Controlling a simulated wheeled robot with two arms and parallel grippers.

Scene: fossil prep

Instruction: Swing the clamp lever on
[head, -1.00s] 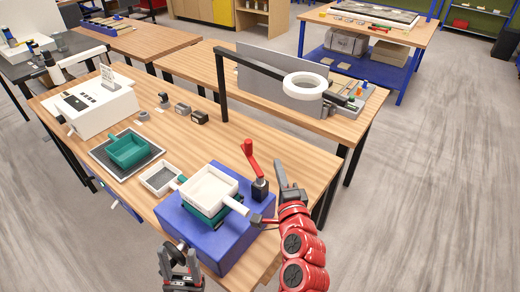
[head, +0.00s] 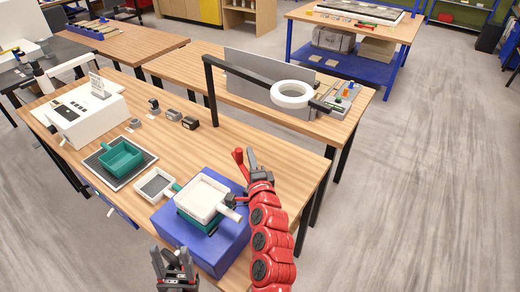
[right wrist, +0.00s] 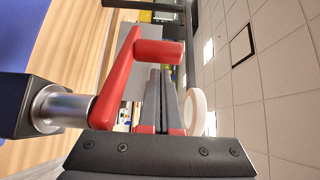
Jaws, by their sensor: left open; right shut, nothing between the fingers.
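The red clamp lever (head: 238,157) stands up at the right rear corner of the blue block, leaning up and left. Its lower part and post are hidden behind my right gripper in the head view. In the right wrist view the lever (right wrist: 118,78) rises from a silver and black post (right wrist: 60,108), and its round red handle crosses near the fingertips. My right gripper (head: 251,155) is shut and empty, just right of the lever; I cannot tell whether they touch. My left gripper (head: 172,262) is open and empty, in front of the blue block.
A white tray (head: 203,191) with a handle sits over a green tray on the blue block (head: 220,243). A small sieve (head: 154,184), a green tray on a dark mat (head: 121,158) and a white machine (head: 86,114) stand left. A ring lamp (head: 291,94) is behind.

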